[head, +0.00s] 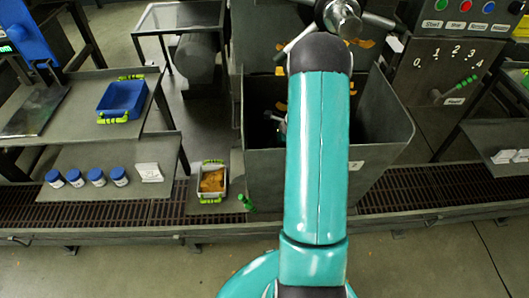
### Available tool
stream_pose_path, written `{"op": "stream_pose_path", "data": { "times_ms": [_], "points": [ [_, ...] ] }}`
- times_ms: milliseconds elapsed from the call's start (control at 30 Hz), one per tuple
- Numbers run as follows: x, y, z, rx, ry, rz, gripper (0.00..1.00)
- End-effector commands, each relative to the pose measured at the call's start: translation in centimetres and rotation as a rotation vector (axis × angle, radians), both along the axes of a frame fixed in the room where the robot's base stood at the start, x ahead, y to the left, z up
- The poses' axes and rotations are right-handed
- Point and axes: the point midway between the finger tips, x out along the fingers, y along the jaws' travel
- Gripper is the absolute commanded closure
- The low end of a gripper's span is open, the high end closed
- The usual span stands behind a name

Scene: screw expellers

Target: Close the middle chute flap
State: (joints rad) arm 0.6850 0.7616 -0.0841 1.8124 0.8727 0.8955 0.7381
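A large grey open-topped box (262,170) stands in the middle, with a label "2" on its front. A short green handle (246,203) sticks out at its lower left; it may belong to the chute flap. I cannot make out the flap itself or whether it is open or shut. My teal arm covers the middle of the box. A small pale and dark part, likely my gripper (278,121), shows left of the arm, over the box's inside. Its fingers are too small and hidden to read, and I see no contact with the green handle.
A small tray (201,194) with orange-brown material stands left of the box. Further left are a blue bin (122,100) and several blue-lidded jars (75,178). A control panel (448,68) is at upper right. A brown grating (110,212) runs along the front.

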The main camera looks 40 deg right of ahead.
Motion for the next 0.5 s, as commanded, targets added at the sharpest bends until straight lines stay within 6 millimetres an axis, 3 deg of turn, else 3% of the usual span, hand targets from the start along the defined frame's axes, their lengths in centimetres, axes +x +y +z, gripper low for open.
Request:
{"op": "stream_pose_path", "data": {
  "times_ms": [233, 500],
  "points": [
    [-0.6, -1.0, 4.7, -0.003, -0.002, 0.000, 1.00],
    [-1.0, -1.4, 6.5, 0.000, 0.000, 0.001, 1.00]
  ]
}}
